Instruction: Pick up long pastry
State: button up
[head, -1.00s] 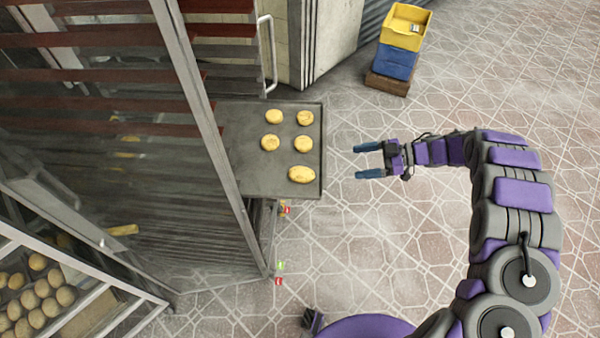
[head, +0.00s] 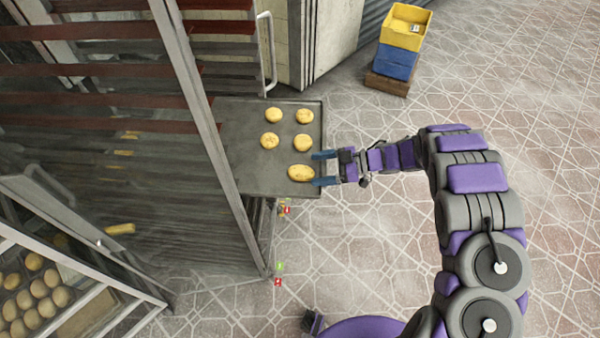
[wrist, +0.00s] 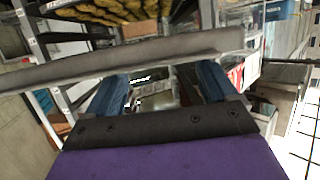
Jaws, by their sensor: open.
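The long pastry (head: 301,173) is an elongated golden oval at the front right of the dark tray (head: 235,150), close to its right edge. My gripper (head: 320,168) is open, its two blue fingers reaching over the tray's right edge. In the head view the fingertips lie just right of the long pastry, roughly one above and one below its line. In the wrist view the blue fingers (wrist: 160,85) are apart, with a grey tray edge (wrist: 130,65) across and beyond them. I cannot make out the long pastry there.
Several rounder pastries (head: 303,142) lie on the tray behind the long one. The tray sticks out of a tall rack (head: 200,90) on the left. Stacked yellow and blue crates (head: 405,28) stand at the back. The tiled floor on the right is clear.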

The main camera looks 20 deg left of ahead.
aim_at(310, 170)
jog(key=x, duration=0.3)
jog(key=shift+s+f+b, duration=0.1)
jog(key=shift+f+b, duration=0.2)
jog(key=shift+a+f, duration=0.1)
jog(key=shift+a, duration=0.4)
jog(key=shift+d, duration=0.1)
jog(key=c, duration=1.1)
jog(key=shift+c, duration=0.2)
jog(key=shift+r, duration=0.65)
jog(key=r, duration=0.1)
jog(key=s+r+p, duration=0.1)
jog(key=shift+r, duration=0.3)
jog(key=s+a+r+p, duration=0.1)
jog(key=s+a+p, duration=0.1)
jog(key=s, duration=1.2)
jog(key=shift+s+a, duration=0.3)
jog(key=shift+a, duration=0.3)
